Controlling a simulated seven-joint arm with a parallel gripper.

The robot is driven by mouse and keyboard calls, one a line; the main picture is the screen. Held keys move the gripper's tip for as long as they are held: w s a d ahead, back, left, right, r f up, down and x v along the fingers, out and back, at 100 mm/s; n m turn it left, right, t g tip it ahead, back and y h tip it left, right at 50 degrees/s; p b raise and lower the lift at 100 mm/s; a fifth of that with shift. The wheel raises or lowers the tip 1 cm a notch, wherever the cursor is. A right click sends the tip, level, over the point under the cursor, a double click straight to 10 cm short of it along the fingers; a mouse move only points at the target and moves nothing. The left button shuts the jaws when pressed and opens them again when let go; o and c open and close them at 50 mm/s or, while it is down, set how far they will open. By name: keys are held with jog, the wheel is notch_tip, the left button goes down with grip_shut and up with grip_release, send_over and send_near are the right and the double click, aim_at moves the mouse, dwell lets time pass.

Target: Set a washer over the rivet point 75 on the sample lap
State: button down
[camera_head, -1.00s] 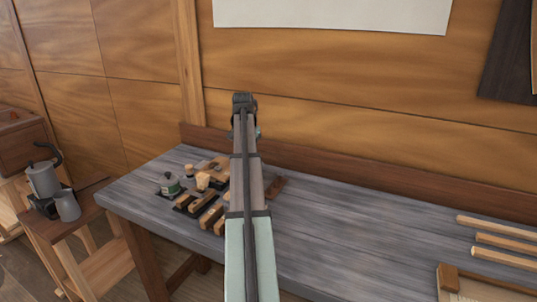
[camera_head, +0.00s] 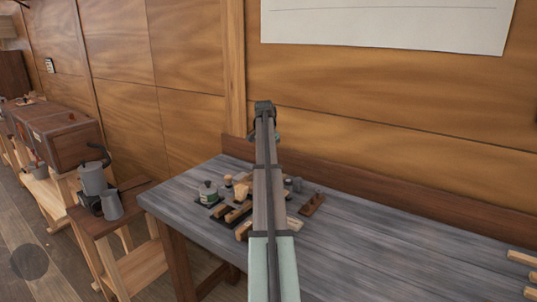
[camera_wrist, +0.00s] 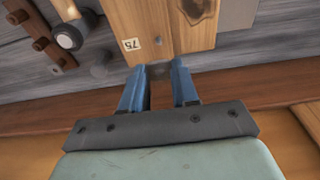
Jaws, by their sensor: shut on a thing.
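The sample lap (camera_wrist: 180,30) is a pale wooden board at the top middle of the wrist view. A white label (camera_wrist: 131,44) on it reads 75, and the small grey rivet point (camera_wrist: 158,40) stands beside the label. My gripper (camera_wrist: 158,72) has blue fingers at the lap's near edge. It is shut on a small grey piece (camera_wrist: 158,68), seemingly a washer, mostly hidden between the fingertips. The piece is apart from the rivet point in the picture; its height over the lap is unclear.
A brown pegged block (camera_head: 313,205) stands right of my arm; it also shows in the wrist view (camera_wrist: 40,40). A pale-faced round tool (camera_wrist: 68,37) lies beside it.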

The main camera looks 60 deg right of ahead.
jog(key=shift+f, duration=2.4)
jog(key=shift+f, duration=0.9)
jog(key=c, duration=0.8)
grip_release()
jog(key=shift+r, duration=4.05)
